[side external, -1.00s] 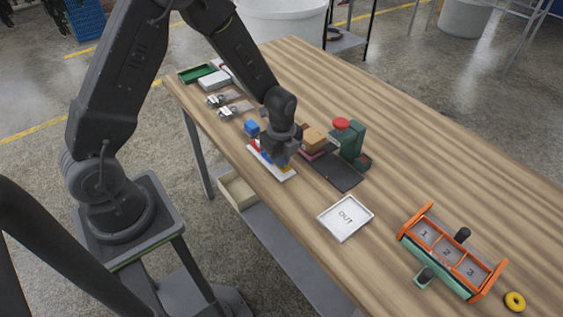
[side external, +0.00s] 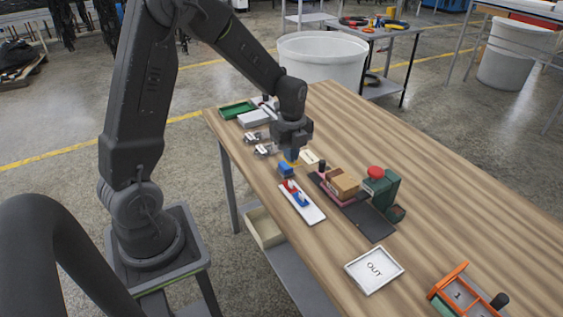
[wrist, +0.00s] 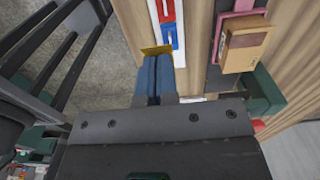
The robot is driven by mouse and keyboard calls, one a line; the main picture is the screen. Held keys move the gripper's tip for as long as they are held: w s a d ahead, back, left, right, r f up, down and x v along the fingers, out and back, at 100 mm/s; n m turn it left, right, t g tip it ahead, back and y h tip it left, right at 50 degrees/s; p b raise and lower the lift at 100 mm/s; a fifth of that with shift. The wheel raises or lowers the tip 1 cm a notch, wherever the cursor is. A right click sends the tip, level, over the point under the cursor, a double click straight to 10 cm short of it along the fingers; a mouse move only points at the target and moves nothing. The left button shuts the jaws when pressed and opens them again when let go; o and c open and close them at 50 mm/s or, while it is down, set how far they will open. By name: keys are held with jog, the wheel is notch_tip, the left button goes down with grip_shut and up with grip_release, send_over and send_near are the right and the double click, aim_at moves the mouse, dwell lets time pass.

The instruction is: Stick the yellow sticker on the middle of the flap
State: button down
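My gripper (side external: 291,158) has blue fingers pressed together. In the wrist view it (wrist: 154,58) is shut on the yellow sticker (wrist: 156,49), which sticks out at the fingertips. The sticker is only a thin sliver in the side view. A white strip (side external: 313,215) with red and blue pieces lies on the table just beyond the fingers. A small brown cardboard box (side external: 346,185) sits to the right of my gripper, in a pink holder on a dark plate; it also shows in the wrist view (wrist: 247,43). I cannot clearly make out its flap.
A green stamp-like device with a red knob (side external: 376,173) stands beside the box. A white OUT tray (side external: 374,269) and an orange-ended numbered rack (side external: 452,281) lie nearer. The right of the table is bare.

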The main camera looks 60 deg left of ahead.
send_over(341, 177)
jog(key=shift+a+r, duration=0.1)
jog(key=shift+r, duration=0.1)
jog(key=shift+f, duration=3.15)
jog(key=shift+f, duration=0.4)
jog(key=c, duration=0.8)
grip_release()
jog(key=shift+w+r, duration=0.1)
jog(key=shift+r, duration=0.1)
jog(key=shift+r, duration=3.4)
